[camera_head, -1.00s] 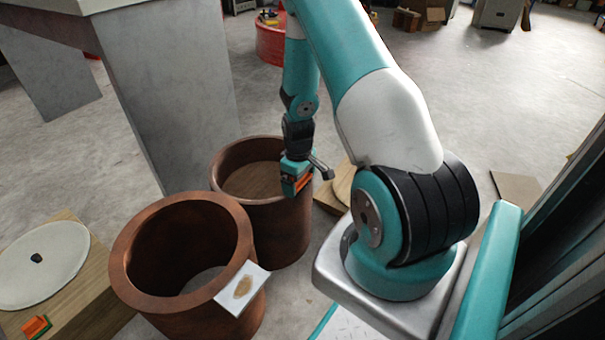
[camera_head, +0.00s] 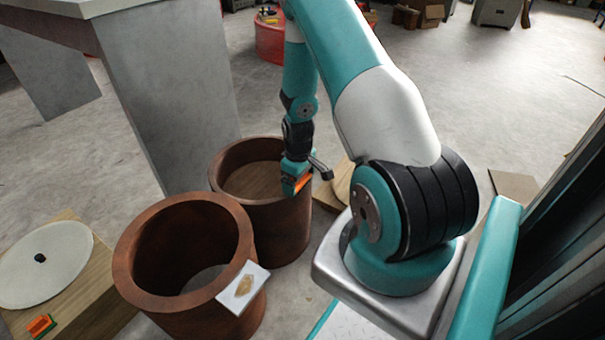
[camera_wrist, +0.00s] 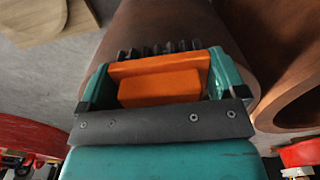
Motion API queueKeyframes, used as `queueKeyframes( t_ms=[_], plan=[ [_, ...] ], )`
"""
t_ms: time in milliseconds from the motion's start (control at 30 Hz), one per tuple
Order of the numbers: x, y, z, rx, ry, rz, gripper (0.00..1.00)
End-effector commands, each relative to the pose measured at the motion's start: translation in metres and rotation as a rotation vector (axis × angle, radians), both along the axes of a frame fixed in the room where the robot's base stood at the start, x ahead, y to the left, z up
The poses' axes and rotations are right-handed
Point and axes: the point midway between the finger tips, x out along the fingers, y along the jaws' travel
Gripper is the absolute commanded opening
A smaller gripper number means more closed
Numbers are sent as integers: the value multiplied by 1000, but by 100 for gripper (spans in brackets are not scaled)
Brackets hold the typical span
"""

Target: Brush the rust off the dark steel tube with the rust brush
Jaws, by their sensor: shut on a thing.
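Two large, open-topped brown tubes stand upright close together. The back tube (camera_head: 285,227) looks a little darker than the front tube (camera_head: 130,250); I cannot tell for sure which is the dark steel one. My gripper (camera_head: 297,180) is at the right side of the back tube's rim, shut on an orange rust brush (camera_head: 304,183). In the wrist view the brush (camera_wrist: 160,88) sits between my teal fingers, its black bristles (camera_wrist: 160,48) against or very near a tube's brown wall (camera_wrist: 165,18). Contact cannot be told.
A white card with a brown patch (camera_head: 243,287) is on the front tube's right side. A wooden block with a pale disc (camera_head: 45,265) and a small orange-green item (camera_head: 41,325) lies at left. A grey pillar (camera_head: 180,90) rises behind the tubes.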

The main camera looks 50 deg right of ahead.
Motion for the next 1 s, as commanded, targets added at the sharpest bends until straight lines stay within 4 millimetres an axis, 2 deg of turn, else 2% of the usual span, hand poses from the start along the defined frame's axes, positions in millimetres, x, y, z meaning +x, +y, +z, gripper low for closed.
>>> queueKeyframes(
  t_ms=[167,500,600,767,1000],
  plan=[
    [-1,2,-1,5,2,0,71],
    [1,-27,1,3,2,-2,71],
    [1,-30,1,3,2,-1,71],
    [1,-24,1,4,3,2,71],
    [-1,-2,-1,5,3,4,71]
  ],
)
